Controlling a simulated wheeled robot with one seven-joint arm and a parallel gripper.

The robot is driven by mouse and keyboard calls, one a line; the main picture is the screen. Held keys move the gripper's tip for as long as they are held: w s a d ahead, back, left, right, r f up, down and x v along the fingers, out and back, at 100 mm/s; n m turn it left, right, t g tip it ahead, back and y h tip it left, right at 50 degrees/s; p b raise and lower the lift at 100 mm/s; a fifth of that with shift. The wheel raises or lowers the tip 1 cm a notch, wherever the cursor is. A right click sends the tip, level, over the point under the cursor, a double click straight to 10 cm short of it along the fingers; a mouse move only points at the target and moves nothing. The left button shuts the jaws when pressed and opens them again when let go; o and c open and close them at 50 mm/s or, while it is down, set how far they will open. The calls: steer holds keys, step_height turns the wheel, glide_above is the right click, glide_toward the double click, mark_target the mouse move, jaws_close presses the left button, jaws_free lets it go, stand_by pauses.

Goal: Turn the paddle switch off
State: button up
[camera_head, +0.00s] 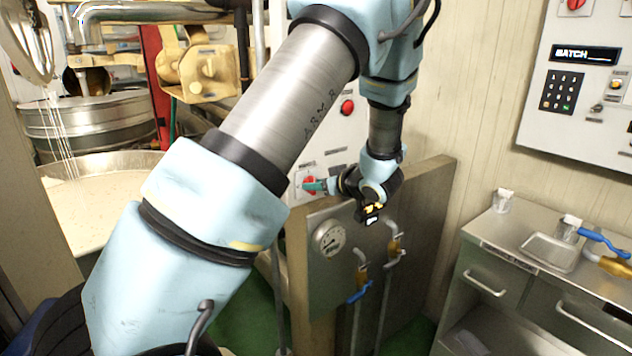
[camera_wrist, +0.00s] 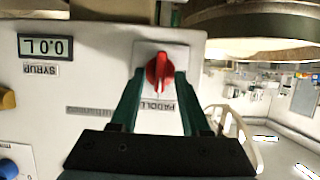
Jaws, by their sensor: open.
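The paddle switch (camera_wrist: 160,71) is a red rotary knob on a pale plate, with a partly hidden label below it in the wrist view; the wrist picture shows the panel lettering upside down. My gripper (camera_wrist: 158,76) has its two green fingers on either side of the red knob, spread apart. I cannot tell whether they touch it. In the head view my gripper (camera_head: 316,186) is at the white control panel, beside the red knob (camera_head: 309,184), which its fingers partly cover.
The wrist view shows a syrup display (camera_wrist: 46,47) reading 0.0 L and a blue button (camera_wrist: 8,168). A red button (camera_head: 347,107) sits higher on the panel. A metal partition with a gauge (camera_head: 328,238) stands below my wrist. A kettle (camera_head: 95,205) is at left.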

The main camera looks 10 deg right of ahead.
steer(key=shift+w+a+f, duration=0.1)
steer(key=shift+w+a, duration=0.05)
steer(key=shift+w, duration=0.15)
steer(key=shift+c, duration=0.3)
jaws_close()
